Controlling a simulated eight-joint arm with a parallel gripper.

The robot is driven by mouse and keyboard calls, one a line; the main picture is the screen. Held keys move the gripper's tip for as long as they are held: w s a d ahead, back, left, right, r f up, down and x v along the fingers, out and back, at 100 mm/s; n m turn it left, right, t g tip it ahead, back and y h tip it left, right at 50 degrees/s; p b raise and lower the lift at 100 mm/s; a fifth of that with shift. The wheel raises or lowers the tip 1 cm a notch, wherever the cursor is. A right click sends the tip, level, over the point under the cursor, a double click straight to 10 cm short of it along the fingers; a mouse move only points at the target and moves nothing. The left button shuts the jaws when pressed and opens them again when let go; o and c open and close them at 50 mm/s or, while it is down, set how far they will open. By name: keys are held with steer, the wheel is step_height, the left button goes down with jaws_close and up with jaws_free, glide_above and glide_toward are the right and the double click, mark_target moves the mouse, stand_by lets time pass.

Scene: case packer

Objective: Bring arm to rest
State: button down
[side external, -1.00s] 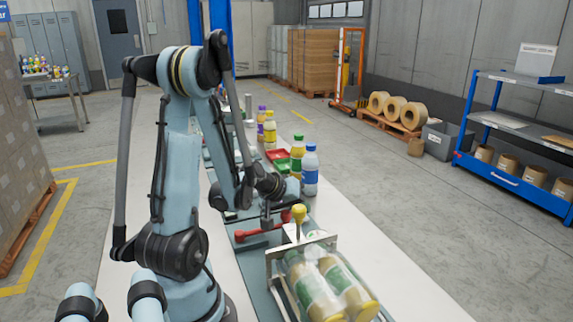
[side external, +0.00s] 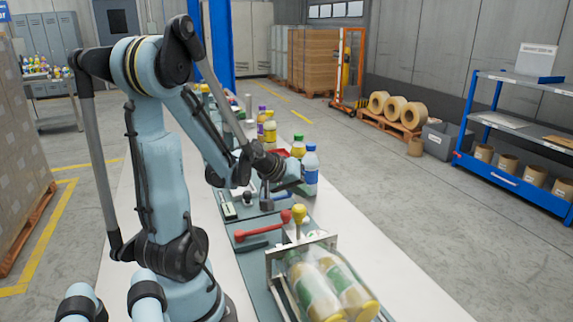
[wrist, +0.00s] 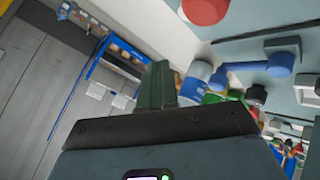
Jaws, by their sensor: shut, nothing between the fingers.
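My gripper (wrist: 158,85) is shut and empty in the wrist view, its fingers together. In the side external view my arm is bent over the bench, with the gripper end (side external: 292,186) above the mat, to the left of the blue-labelled bottle (side external: 311,172). It is apart from the red-handled lever (side external: 263,228) below it. Part of the fingers is hard to make out there.
A clear-covered rack (side external: 283,296) with green-labelled bottles and a yellow knob (side external: 299,212) stands in front. More bottles (side external: 269,134) and a red tray stand behind. The white bench (side external: 385,280) is clear at right; a blue shelf (side external: 515,185) stands far right.

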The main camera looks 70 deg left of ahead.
stand_by(0.3)
steer(key=w+d+r+h, duration=0.2)
steer(key=d+r, duration=0.1)
steer(key=d, duration=0.4)
steer(key=w+d+r+h, duration=0.3)
steer(key=d, duration=0.3)
steer(key=s+d+m+g+y, duration=0.1)
steer(key=s+d+m+y, duration=0.2)
steer(key=s+d+m, duration=0.4)
steer(key=d+m, duration=0.2)
steer(key=m, duration=0.2)
steer(key=shift+d+f+g, duration=0.3)
steer(key=shift+d+g, duration=0.1)
steer(key=shift+a, duration=0.1)
